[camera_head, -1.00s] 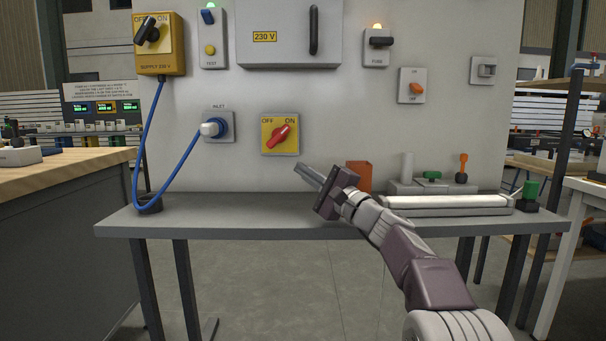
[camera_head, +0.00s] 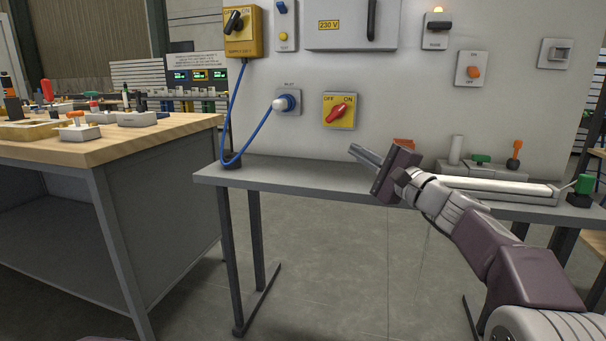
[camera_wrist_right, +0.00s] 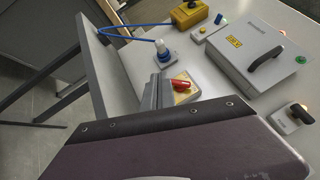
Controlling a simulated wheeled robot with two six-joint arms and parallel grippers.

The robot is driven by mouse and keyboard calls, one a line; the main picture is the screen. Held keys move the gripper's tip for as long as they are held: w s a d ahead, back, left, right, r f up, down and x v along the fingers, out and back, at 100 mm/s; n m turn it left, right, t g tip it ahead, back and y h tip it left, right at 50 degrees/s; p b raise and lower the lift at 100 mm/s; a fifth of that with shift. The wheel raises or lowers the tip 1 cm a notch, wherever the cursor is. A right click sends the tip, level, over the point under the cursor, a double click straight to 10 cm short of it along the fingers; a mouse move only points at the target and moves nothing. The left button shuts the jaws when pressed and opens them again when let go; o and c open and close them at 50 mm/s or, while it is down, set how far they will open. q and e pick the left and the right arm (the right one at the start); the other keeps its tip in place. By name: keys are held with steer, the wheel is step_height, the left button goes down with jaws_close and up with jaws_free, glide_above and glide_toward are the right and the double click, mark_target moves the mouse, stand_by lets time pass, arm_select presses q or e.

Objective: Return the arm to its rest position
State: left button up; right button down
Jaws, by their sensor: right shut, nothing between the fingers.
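My right gripper (camera_head: 364,155) is shut and empty. It is held up over the grey table (camera_head: 300,173), in front of the panel, with my right arm reaching in from the lower right. My left gripper is not in view.
A blue cable (camera_head: 235,110) runs from the yellow supply box (camera_head: 243,32) to the inlet plug (camera_head: 281,103). A white rail tool (camera_head: 490,187) lies on the table at right, before several small coloured handles. A wooden bench (camera_head: 130,140) with loose parts stands at left.

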steer(key=s+a+f+n+g+h+p, duration=0.1)
steer(key=s+a+f+n+g+p, duration=0.25)
steer(key=f, duration=0.55)
steer(key=s+a+f+n+g+h+p, duration=0.1)
steer(key=s+a+f+g+h+p, duration=0.2)
steer(key=s+f+g, duration=0.55)
steer(key=s+d+f+n+g+h+p, duration=0.1)
steer(key=s+d+f+n+g+h, duration=0.15)
steer(key=s+d+f+n, duration=0.55)
steer(key=s+d+f+n+g+h+p, duration=0.1)
steer(key=s+d+f+g+h, duration=0.2)
steer(key=s+f, duration=1)
step_height(320, 180, up, 39)
steer(key=w+t+h+p, duration=0.1)
steer(key=t+p, duration=0.1)
steer(key=p, duration=3.5)
steer(key=shift+w+d+f+n, duration=0.15)
steer(key=shift+d+f+n, duration=0.05)
steer(key=shift+d+n, duration=0.15)
